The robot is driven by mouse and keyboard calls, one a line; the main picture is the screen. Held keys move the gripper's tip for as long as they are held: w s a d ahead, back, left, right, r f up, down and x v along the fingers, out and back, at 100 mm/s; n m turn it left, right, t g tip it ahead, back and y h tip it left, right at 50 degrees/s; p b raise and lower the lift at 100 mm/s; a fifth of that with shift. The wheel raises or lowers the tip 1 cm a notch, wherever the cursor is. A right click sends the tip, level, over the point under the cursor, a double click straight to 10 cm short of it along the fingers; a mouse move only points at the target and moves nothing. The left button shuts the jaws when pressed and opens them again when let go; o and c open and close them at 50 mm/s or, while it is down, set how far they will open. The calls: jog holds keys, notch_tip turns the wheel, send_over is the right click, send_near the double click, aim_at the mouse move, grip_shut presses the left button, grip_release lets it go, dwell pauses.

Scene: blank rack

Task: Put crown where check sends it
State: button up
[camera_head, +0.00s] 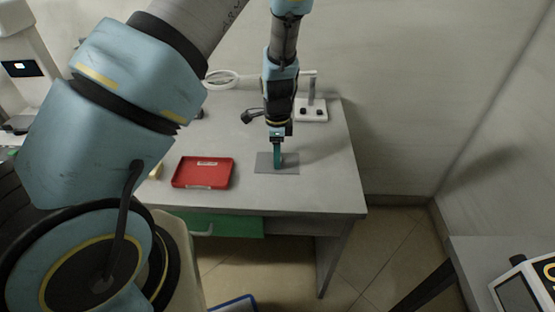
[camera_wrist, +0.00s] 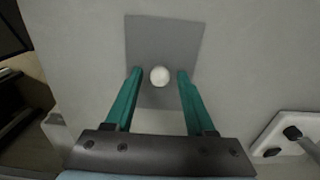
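A small round white piece (camera_wrist: 160,76), which may be the crown, lies on a flat grey mat (camera_wrist: 165,35) in the wrist view. My gripper (camera_wrist: 160,73) is open, with one teal finger on each side of the white piece and a gap visible on both sides. In the head view my gripper (camera_head: 280,162) points down at the grey mat (camera_head: 262,166) on the table, and its fingers hide the white piece. I cannot tell which thing is the check.
A red tray (camera_head: 203,184) lies left of the mat. Behind are a white stand (camera_head: 312,112) with black knobs and a ring-shaped magnifier (camera_head: 221,74). A green drawer (camera_head: 235,227) is under the table front. A device with a screen (camera_head: 522,291) stands at the lower right.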

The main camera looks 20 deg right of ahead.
grip_shut()
jog(key=shift+r, duration=0.1)
dwell(0.4)
